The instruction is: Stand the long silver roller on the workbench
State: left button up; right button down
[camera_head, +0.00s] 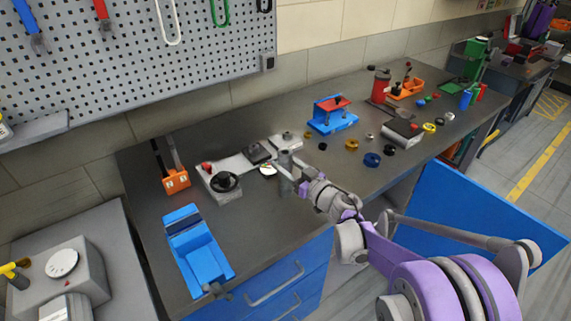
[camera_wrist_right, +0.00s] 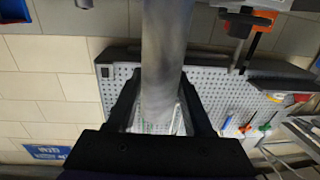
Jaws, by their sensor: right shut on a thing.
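The long silver roller (camera_head: 286,187) is upright, or close to it, over the front middle of the workbench (camera_head: 330,215). My right gripper (camera_head: 287,164) is shut on its upper part, with the arm reaching in from the lower right. In the right wrist view the roller (camera_wrist_right: 166,45) runs between the two dark fingers of the gripper (camera_wrist_right: 158,82). I cannot tell whether the roller's lower end touches the bench top. My left gripper is not in view.
Left of the roller stand a grey device with a black knob (camera_head: 225,182) and a blue vise-like block (camera_head: 198,250). A blue stand with a red top (camera_head: 332,115) and several small rings lie to the right. Bare bench lies in front. A blue cabinet door (camera_head: 470,215) hangs open.

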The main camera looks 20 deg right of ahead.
jog(key=shift+c, duration=1.5)
grip_release()
jog(key=shift+r, duration=0.1)
jog(key=shift+s+r, duration=0.15)
jog(key=s+d+r+m+t+h+b, duration=0.1)
jog(key=s+d+r+m+h, duration=0.1)
jog(key=s+d+h, duration=0.3)
jog(key=s+d+r+m+t+h, duration=0.1)
jog(key=s+d+m+h, duration=0.25)
jog(key=s, duration=0.45)
jog(key=s+a+f+g, duration=0.4)
jog(key=s+f+g, duration=0.2)
jog(key=s, duration=0.6)
jog(key=s+a+f+g, duration=0.4)
jog(key=s+f+g, duration=0.3)
jog(key=s+f, duration=0.4)
jog(key=shift+s+y, duration=0.4)
jog(key=shift+y, duration=0.05)
